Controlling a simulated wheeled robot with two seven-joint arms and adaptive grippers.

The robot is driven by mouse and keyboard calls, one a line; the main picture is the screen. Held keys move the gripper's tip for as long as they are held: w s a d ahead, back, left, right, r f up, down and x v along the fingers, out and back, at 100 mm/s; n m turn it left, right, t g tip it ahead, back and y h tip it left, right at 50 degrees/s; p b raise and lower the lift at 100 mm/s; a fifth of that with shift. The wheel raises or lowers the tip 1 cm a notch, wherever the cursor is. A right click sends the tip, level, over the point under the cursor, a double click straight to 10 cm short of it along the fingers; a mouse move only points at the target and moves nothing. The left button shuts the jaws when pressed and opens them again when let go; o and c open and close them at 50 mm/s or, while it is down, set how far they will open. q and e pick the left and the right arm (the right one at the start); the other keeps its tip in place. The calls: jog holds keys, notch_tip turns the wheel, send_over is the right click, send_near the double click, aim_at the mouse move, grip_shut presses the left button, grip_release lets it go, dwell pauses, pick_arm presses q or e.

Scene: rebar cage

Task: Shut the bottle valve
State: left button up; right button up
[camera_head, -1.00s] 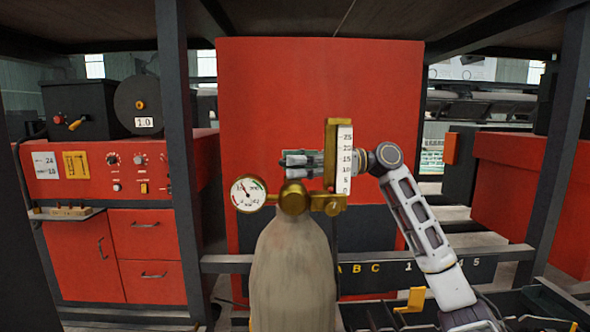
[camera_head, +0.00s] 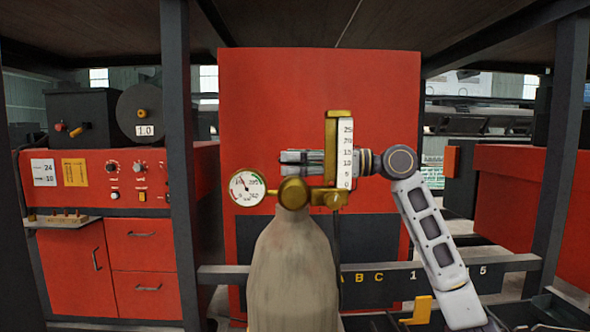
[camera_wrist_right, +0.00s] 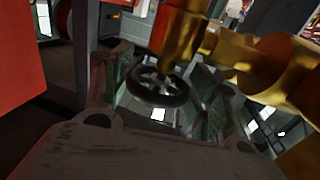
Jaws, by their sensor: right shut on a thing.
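The grey gas bottle (camera_head: 290,275) stands upright in the middle of the head view. A brass regulator (camera_head: 294,193) sits at its top, with a round gauge (camera_head: 247,187) on the left and a white-scaled flow tube (camera_head: 345,153) on the right. My right gripper (camera_head: 293,161) reaches in from the right behind the flow tube, just above the regulator. In the right wrist view a dark spoked handwheel (camera_wrist_right: 158,88) lies between its fingers, below a brass stem. The gripper is shut on this wheel. The wheel is hidden in the head view. My left gripper is out of view.
A red panel (camera_head: 320,90) stands behind the bottle. A red welding machine (camera_head: 95,185) is at the left, behind a dark post (camera_head: 181,170). A dark rail lettered A B C (camera_head: 450,271) crosses behind the bottle, with a yellow bracket (camera_head: 419,308) at lower right.

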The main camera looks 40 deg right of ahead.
jog(key=shift+h, duration=0.3)
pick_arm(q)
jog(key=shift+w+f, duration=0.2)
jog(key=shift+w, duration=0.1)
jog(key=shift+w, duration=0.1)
pick_arm(e)
jog(key=o, duration=1)
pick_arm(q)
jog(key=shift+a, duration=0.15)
pick_arm(e)
jog(key=shift+o, duration=0.2)
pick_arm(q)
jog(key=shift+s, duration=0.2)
pick_arm(e)
jog(key=shift+r, duration=4.9)
